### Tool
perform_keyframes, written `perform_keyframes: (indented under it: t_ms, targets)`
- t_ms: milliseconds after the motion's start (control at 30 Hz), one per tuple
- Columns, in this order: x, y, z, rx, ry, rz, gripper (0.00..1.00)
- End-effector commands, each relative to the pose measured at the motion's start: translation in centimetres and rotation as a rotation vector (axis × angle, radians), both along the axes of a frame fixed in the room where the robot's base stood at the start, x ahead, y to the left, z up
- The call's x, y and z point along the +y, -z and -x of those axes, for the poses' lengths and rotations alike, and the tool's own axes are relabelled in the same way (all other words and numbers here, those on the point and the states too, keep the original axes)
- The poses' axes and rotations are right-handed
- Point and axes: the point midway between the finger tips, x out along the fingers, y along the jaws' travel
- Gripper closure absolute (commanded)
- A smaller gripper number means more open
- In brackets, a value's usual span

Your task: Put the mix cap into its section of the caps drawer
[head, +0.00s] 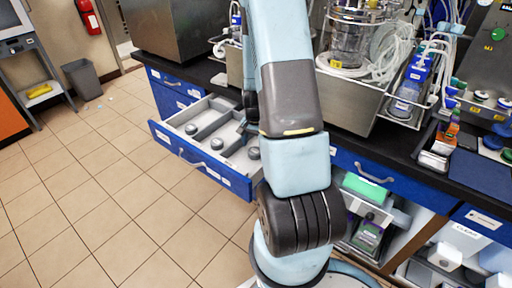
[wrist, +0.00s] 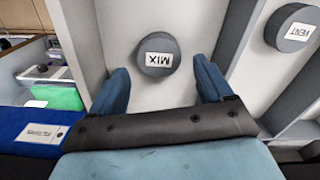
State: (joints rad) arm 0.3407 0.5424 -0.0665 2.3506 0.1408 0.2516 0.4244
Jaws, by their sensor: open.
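The mix cap (wrist: 157,46), a dark grey round cap with a white MIX label that reads upside down, lies in a light-floored section of the open caps drawer (wrist: 82,30). My gripper (wrist: 160,72) is open, with its blue fingers to either side below the cap in the wrist view; a gap shows between each finger and the cap. In the head view, the drawer (head: 205,160) is pulled out with several caps in it. The rightmost cap (head: 253,153) appears to be the mix cap. My gripper is largely hidden by my arm there.
The vent cap (wrist: 291,27) lies in the neighbouring section, past a divider (wrist: 238,30). The black counter (head: 390,145) above the drawer carries glassware and a metal tray. A green-topped item (head: 366,188) sits on a shelf below.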

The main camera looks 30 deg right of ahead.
Motion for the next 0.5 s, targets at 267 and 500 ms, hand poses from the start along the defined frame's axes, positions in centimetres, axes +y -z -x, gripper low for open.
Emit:
perform_keyframes:
  t_ms: [267, 500]
  targets:
    - [0.0, -4.3, -0.1, -0.004, -0.001, 0.002, 0.2]
    - [-0.1, -7.6, 0.0, -0.002, 0.001, 0.001, 0.2]
